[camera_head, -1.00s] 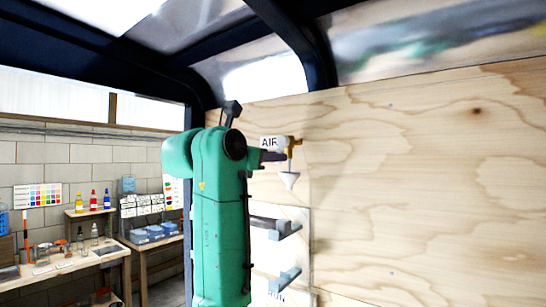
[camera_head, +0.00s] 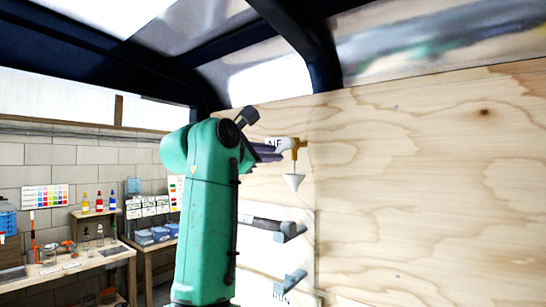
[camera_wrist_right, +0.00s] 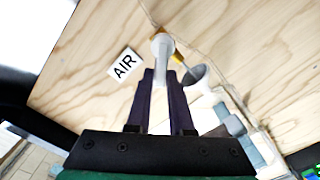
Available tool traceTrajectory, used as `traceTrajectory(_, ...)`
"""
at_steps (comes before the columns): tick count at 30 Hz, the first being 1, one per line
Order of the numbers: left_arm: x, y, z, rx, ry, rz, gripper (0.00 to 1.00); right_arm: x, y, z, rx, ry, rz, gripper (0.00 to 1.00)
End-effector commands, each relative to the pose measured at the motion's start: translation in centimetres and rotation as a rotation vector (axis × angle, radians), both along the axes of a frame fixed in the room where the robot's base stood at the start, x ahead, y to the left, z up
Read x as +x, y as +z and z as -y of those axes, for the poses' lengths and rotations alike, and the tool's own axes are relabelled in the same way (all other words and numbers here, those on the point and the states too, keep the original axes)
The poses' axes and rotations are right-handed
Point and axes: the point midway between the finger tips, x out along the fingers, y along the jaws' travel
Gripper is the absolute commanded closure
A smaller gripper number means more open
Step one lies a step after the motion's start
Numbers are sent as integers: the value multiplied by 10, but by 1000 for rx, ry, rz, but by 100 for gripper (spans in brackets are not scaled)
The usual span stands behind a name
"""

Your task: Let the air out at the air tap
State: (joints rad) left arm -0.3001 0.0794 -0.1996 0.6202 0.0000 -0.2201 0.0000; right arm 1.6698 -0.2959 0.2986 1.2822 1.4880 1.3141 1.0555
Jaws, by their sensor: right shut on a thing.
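The air tap (camera_head: 296,143) is a brass-coloured fitting on the plywood wall. The white AIR label (camera_wrist_right: 124,65) is beside the tap, partly covered by my gripper in the head view. My right gripper (camera_wrist_right: 164,76) has its dark fingers on either side of the tap's pale knob (camera_wrist_right: 162,44) and is shut on it. The fingertips' contact is partly hidden in the head view. My left gripper is not in view.
Below the tap, a white panel (camera_head: 285,258) carries grey-blue brackets (camera_head: 290,282). The plywood wall (camera_head: 430,190) to the right is clear. A dark roof frame (camera_head: 315,60) passes overhead. Workbenches (camera_head: 70,268) with bottles stand far left.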

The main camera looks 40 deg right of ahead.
Motion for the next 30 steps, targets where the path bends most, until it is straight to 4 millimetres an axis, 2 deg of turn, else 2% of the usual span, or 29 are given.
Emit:
traceTrajectory(18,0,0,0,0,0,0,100,7,20,-3,152,1,527,100)
traceTrajectory(30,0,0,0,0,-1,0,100,7,25,-2,203,0,690,100)
